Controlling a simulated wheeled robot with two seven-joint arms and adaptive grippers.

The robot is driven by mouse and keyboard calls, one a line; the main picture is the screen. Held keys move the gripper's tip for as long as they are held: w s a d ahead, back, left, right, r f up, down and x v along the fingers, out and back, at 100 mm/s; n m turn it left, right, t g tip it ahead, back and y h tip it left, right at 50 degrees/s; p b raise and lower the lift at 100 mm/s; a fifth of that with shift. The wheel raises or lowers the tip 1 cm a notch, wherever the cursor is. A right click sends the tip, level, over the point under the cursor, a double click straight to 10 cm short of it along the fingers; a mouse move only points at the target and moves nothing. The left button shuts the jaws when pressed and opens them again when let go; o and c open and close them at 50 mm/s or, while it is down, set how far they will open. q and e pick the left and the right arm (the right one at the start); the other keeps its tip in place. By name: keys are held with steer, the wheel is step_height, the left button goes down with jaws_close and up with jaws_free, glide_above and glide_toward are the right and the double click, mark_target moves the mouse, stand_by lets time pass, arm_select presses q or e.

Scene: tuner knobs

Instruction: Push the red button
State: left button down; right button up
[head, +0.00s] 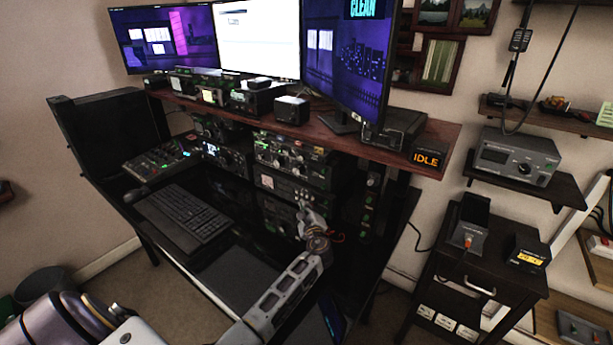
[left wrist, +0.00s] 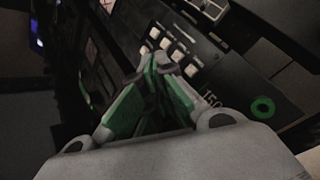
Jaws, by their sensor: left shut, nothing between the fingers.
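My left gripper (head: 306,208) is in front of the rack of radio gear under the desk shelf. In the left wrist view the two green-and-grey fingers (left wrist: 163,62) are shut together with nothing between them. Their tips are close to a dark panel (left wrist: 235,85) with a row of pale square buttons (left wrist: 178,45); I cannot tell whether they touch it. A small red-orange curved thing (head: 338,237) shows just right of the gripper, too small to identify. I cannot make out a clear red button on the panel. My right gripper is not in view.
Radio units (head: 293,158) stand above the gripper under the wooden shelf (head: 350,137). A keyboard (head: 183,217) lies on the black desk to the left. Three monitors stand on top. A dark cabinet (head: 475,280) is at the right. A green ring (left wrist: 262,107) is on the panel.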

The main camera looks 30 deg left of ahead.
arm_select(q)
steer(key=shift+w, duration=0.1)
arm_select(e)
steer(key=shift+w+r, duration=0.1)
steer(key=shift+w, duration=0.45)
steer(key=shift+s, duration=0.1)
arm_select(q)
steer(key=shift+s+p, duration=0.35)
steer(key=shift+s, duration=0.2)
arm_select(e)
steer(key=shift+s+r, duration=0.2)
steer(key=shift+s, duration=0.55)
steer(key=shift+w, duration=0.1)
arm_select(q)
steer(key=shift+s+a+p, duration=0.15)
steer(key=shift+s+p, duration=0.5)
steer(key=shift+s, duration=0.55)
steer(key=shift+s+a+p, duration=0.15)
steer(key=shift+s+p, duration=0.65)
steer(key=shift+s, duration=1)
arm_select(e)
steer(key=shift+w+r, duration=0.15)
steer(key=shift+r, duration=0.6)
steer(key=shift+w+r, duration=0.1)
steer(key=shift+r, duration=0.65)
